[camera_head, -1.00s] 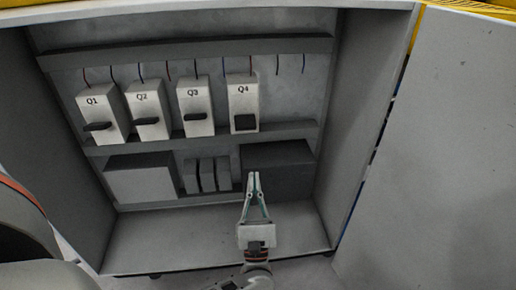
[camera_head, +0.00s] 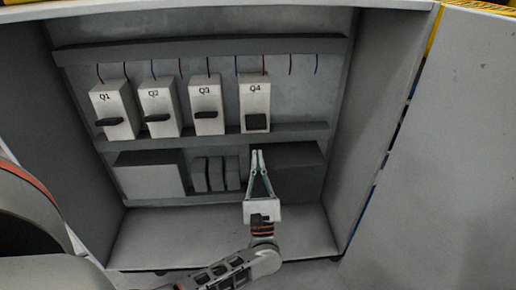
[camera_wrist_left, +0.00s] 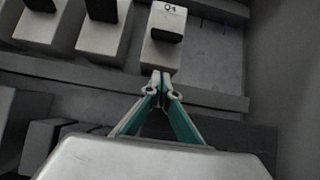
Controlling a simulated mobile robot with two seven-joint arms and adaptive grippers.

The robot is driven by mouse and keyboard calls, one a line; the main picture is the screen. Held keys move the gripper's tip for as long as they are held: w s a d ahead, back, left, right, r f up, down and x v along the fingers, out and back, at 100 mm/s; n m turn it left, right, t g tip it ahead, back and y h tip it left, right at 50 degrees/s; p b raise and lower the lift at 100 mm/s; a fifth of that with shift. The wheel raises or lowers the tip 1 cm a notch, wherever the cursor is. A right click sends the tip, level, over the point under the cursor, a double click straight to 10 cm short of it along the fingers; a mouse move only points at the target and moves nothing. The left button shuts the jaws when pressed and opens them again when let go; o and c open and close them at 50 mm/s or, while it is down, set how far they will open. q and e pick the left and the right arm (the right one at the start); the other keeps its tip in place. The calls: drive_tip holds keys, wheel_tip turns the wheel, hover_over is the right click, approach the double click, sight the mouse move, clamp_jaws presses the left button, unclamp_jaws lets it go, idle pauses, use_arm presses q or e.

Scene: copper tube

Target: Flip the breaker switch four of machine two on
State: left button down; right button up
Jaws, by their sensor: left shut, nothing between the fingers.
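The breaker Q4 (camera_head: 255,94) is the rightmost of the white labelled breakers in the cabinet. Its black switch lever (camera_head: 257,122) sits low on its front. The wrist view also shows Q4 (camera_wrist_left: 163,52), with its dark lever (camera_wrist_left: 167,26) sticking out toward the camera. My left gripper (camera_head: 257,153) is shut and empty, pointing up just below Q4. In the left wrist view its fingertips (camera_wrist_left: 161,76) are together, overlapping the lower edge of Q4 in the picture; I cannot tell whether they touch it. My right gripper is not in view.
Breakers Q1 (camera_head: 113,106), Q2 (camera_head: 158,104) and Q3 (camera_head: 206,102) stand left of Q4. A grey rail (camera_head: 215,138) runs below them. A dark box (camera_head: 300,170) is at lower right. The cabinet's right wall (camera_head: 365,140) is farther right.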

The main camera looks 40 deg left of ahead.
sight(256, 122)
use_arm(q)
drive_tip(key=x, duration=0.3)
drive_tip(key=shift+w+a+r, duration=0.15)
drive_tip(key=shift+a+r, duration=0.05)
drive_tip(key=shift+r, duration=0.05)
drive_tip(key=r, duration=0.2)
drive_tip(key=d+r, duration=0.1)
drive_tip(key=shift+s+p, duration=0.3)
drive_tip(key=shift+s, duration=0.05)
drive_tip(key=shift+s+r, duration=0.15)
drive_tip(key=shift+r, duration=0.2)
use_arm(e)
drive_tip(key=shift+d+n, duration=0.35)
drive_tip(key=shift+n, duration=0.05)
use_arm(q)
drive_tip(key=shift+d, duration=0.1)
